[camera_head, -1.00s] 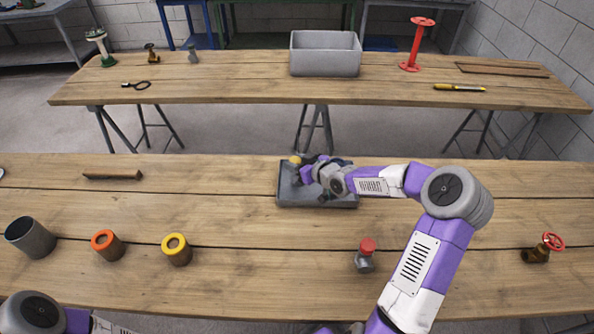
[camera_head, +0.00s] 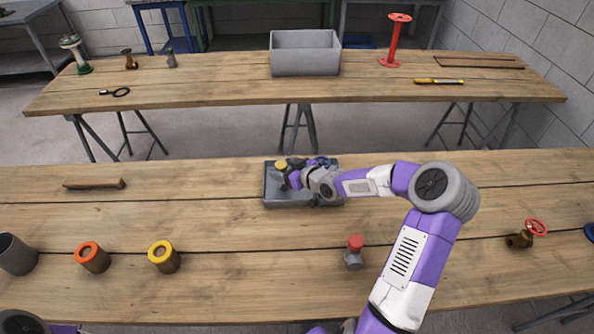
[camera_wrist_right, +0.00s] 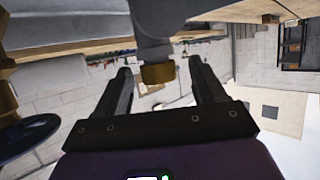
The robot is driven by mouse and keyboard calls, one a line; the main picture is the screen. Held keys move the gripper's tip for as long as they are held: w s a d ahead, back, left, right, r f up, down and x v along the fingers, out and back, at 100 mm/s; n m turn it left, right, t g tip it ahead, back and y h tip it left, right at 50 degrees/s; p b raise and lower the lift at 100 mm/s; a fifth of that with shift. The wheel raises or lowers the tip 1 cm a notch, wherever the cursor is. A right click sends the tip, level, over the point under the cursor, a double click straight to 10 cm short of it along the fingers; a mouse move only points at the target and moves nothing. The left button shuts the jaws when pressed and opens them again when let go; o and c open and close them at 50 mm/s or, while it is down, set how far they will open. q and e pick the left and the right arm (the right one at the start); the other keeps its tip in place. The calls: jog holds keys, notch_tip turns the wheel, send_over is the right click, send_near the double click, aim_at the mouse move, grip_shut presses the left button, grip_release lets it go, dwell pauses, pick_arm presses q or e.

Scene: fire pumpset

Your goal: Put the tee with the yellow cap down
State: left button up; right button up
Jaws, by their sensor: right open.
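The tee with the yellow cap (camera_head: 281,166) is at the left part of the grey tray (camera_head: 270,202) on the near bench. In the wrist view its grey body and yellow cap (camera_wrist_right: 158,74) show between the fingers. My right gripper (camera_head: 286,178) is over the tray at the tee; in the wrist view the right gripper (camera_wrist_right: 160,68) is open, one finger on each side of the tee, with gaps visible. The hand hides part of the tee and tray, so I cannot tell how the tee rests. My left gripper is out of view.
A red-capped fitting (camera_head: 354,254) stands in front of the tray. An orange-topped cylinder (camera_head: 92,257), a yellow-topped cylinder (camera_head: 164,257) and a grey cup (camera_head: 17,255) stand left. A red-wheel valve (camera_head: 527,234) is right.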

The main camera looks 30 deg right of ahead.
jog(key=p+v, duration=0.4)
jog(key=v, duration=0.6)
jog(key=shift+s, duration=0.2)
jog(key=shift+r, duration=0.1)
jog(key=shift+r, duration=0.1)
